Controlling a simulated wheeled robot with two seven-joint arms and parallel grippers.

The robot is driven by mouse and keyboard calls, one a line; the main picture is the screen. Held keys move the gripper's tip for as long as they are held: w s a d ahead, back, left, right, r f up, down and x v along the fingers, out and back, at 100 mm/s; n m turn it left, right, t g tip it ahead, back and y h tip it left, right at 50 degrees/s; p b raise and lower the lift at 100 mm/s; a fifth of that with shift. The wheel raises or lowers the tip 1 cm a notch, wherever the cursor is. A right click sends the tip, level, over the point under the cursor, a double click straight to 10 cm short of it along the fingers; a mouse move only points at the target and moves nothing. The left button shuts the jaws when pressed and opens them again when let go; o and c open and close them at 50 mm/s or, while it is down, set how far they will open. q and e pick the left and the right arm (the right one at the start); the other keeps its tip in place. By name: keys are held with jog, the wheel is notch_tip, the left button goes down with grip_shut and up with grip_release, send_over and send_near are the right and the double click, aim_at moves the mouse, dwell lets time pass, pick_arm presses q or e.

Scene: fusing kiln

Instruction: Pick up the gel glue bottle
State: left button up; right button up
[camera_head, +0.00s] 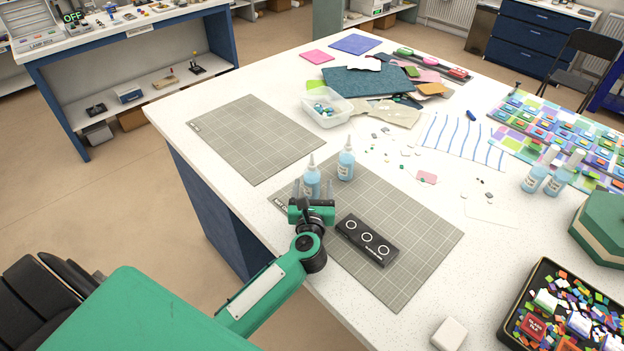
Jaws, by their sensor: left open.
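Two pale-blue bottles with pointed nozzles stand upright at the far left edge of the near cutting mat. My left gripper (312,192) is open, with its fingers pointing away from me around or close beside the nearer glue bottle (312,177); I cannot tell whether they touch it. The second glue bottle (346,162) stands just behind and to the right, apart from the gripper. Two more such bottles, one (534,176) and another (563,174), stand at the right of the table. The labels are too small to read. My right gripper is not in view.
A black block with three rings (367,240) lies on the near mat (405,278). A second mat (250,140) is bare. A clear tub (326,110), glass sheets (370,82), a green box (600,228), a tray of coloured chips (512,318) and a white block (449,334) also stand there.

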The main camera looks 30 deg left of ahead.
aim_at(312, 175)
pick_arm(q)
jog(key=shift+w+a+r+p, duration=0.15)
jog(key=shift+w+a+p, duration=0.15)
jog(key=shift+w, duration=0.1)
jog(key=p+x, duration=0.1)
jog(key=x, duration=0.2)
jog(key=shift+w+a+f, duration=0.15)
jog(key=shift+a+f, duration=0.05)
jog(key=shift+w+a+f, duration=0.1)
jog(key=shift+w+a, duration=0.05)
jog(key=shift+w, duration=0.2)
jog(key=c, duration=1.3)
jog(key=shift+o, duration=0.2)
